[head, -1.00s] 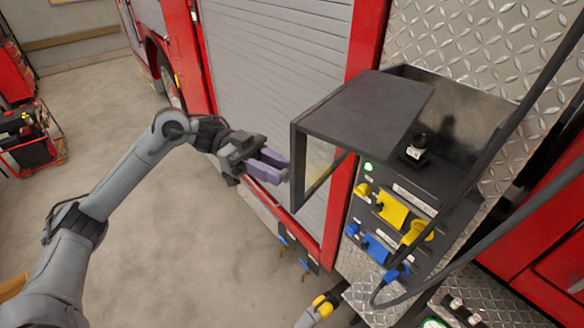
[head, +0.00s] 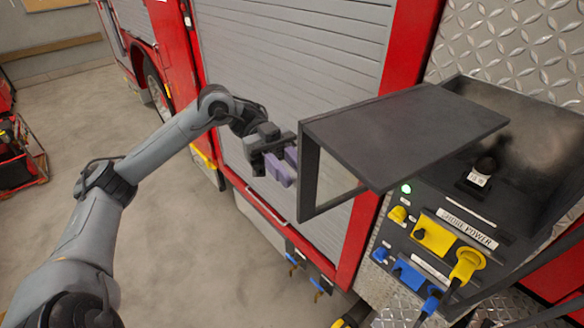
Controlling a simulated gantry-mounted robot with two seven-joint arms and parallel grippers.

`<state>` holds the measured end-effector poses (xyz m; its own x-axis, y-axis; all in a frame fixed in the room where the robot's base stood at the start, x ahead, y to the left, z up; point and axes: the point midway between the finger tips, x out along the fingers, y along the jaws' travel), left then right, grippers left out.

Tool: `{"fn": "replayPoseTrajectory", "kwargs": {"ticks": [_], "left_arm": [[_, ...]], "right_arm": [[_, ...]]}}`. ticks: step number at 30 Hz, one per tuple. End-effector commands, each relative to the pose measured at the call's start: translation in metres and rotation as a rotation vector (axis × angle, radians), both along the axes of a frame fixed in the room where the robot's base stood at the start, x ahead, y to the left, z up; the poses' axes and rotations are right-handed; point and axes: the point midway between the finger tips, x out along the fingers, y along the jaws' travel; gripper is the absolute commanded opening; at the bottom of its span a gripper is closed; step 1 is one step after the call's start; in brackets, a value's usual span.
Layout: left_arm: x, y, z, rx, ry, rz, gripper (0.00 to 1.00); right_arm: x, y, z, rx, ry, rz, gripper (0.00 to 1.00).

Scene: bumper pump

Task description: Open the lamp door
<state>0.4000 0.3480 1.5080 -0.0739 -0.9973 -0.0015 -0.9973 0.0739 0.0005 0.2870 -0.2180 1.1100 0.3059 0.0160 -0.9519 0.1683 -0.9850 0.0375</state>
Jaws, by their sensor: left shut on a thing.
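A dark cover (head: 405,130), which I take to be the lamp door, stands out over the socket panel (head: 450,215). It has a flat top plate and a framed window on its left side. My left gripper (head: 285,165), with purple fingertips, is at the left edge of that frame and shut on it. The fingertips partly overlap the frame edge, so the exact contact is hard to see. My right gripper is not in view.
The panel has yellow and blue sockets, a green light (head: 406,189) and a dark knob (head: 480,175). Cables hang at the lower right. A grey roller shutter (head: 290,60) on the red truck is close behind my left gripper. Open floor lies lower left.

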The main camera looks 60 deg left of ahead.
Motion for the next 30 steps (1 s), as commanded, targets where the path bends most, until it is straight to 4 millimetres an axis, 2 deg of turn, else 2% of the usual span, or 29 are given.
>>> {"fn": "replayPoseTrajectory", "kwargs": {"ticks": [9,10,14,25,30], "left_arm": [[-0.0001,-0.0004,-0.0009,-0.001,0.001,-0.002,0.00],[0.0000,-0.0004,-0.0010,-0.001,0.001,-0.002,0.32],[0.0000,-0.0004,-0.0008,-0.001,0.001,-0.001,0.52],[0.0004,0.0009,-0.0005,0.000,0.000,-0.001,0.53],[0.0014,0.0076,-0.0009,0.002,0.001,-0.002,0.53]], "right_arm": [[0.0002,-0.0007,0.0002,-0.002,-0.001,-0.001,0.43],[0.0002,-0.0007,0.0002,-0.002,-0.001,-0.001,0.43],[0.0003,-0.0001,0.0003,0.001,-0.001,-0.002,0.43],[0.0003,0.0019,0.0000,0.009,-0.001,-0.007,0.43],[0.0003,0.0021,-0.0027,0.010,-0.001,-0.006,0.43]]}}
